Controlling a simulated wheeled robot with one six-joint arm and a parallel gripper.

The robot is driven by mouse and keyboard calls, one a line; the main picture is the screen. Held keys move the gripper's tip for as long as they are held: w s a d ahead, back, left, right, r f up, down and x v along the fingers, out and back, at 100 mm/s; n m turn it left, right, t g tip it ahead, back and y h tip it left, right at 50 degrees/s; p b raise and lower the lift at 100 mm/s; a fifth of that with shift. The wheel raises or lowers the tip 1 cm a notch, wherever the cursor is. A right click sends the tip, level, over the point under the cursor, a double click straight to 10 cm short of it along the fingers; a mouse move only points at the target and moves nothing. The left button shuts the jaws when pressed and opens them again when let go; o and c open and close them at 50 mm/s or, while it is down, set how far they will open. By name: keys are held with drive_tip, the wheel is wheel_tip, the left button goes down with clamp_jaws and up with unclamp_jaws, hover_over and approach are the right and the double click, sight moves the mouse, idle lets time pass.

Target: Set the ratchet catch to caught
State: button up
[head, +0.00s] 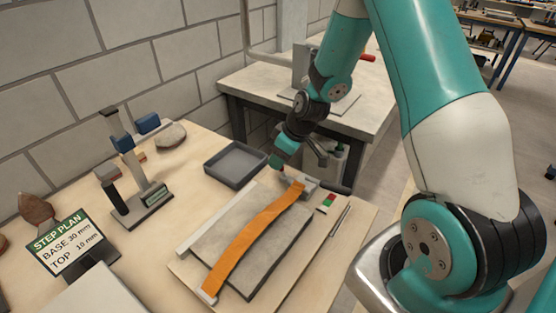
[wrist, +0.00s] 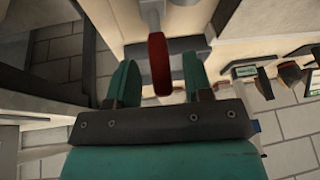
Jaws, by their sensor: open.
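My gripper (head: 282,157) hangs over the far end of the tilting bed, above the grey metal fitting (head: 309,184) where the orange strap (head: 255,238) ends. In the wrist view my gripper (wrist: 156,68) is open, with its two teal fingers apart. A red lever-like part (wrist: 158,62) on a grey mount shows between the fingers, with a gap on each side. I cannot tell whether it is the ratchet catch or which way it is set. In the head view this part is hidden or too small to make out.
A grey slab (head: 222,235) lies under the strap on a pale board. A small red and green marker (head: 326,203) and a thin rod (head: 341,219) lie to its right.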

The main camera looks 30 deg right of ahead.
drive_tip(key=shift+x, duration=0.9)
drive_tip(key=shift+c, duration=0.2)
clamp_jaws()
drive_tip(key=shift+s+d+f+t+b, duration=0.15)
drive_tip(key=shift+t+b, duration=0.25)
drive_tip(key=shift+b, duration=0.55)
drive_tip(key=shift+s+r+t+y, duration=0.15)
drive_tip(key=shift+r+t+y, duration=0.15)
drive_tip(key=shift+r, duration=0.05)
drive_tip(key=shift+o, duration=0.2)
unclamp_jaws()
